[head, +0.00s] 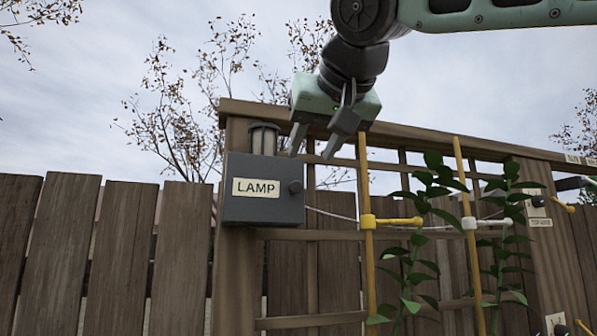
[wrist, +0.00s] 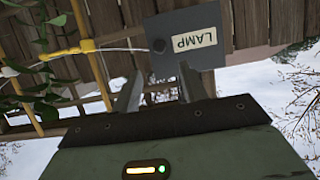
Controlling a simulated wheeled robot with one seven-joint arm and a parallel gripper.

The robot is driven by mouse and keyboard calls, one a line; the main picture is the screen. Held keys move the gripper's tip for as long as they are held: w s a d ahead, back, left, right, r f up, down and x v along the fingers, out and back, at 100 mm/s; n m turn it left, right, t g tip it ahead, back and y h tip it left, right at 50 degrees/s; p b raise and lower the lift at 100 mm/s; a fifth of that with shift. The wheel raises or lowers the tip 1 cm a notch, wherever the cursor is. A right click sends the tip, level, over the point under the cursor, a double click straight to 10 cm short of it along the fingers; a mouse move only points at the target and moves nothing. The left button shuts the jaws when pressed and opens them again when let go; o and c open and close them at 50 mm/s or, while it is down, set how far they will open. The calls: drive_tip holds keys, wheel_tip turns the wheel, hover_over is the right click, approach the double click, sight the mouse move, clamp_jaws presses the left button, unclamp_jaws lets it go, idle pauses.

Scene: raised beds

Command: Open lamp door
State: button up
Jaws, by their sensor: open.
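The lamp box (head: 262,207) is dark grey with a cream LAMP label (head: 256,188) on its front door. A lamp with a glass cylinder (head: 263,140) stands above the box.
A wooden trellis (head: 400,145) with yellow poles (head: 366,240), clips and climbing plants (head: 425,195) stands right of the box. A thin wire runs rightward from the box. A plank fence (head: 110,250) fills the left. Open air lies before the box.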

sight(297, 185)
drive_tip(key=p+x, duration=0.3)
drive_tip(key=x, duration=0.6)
drive_tip(key=shift+w+f+p, duration=0.1)
drive_tip(key=shift+w+p, duration=0.1)
drive_tip(key=shift+p, duration=0.1)
drive_tip(key=shift+c, duration=0.3)
clamp_jaws()
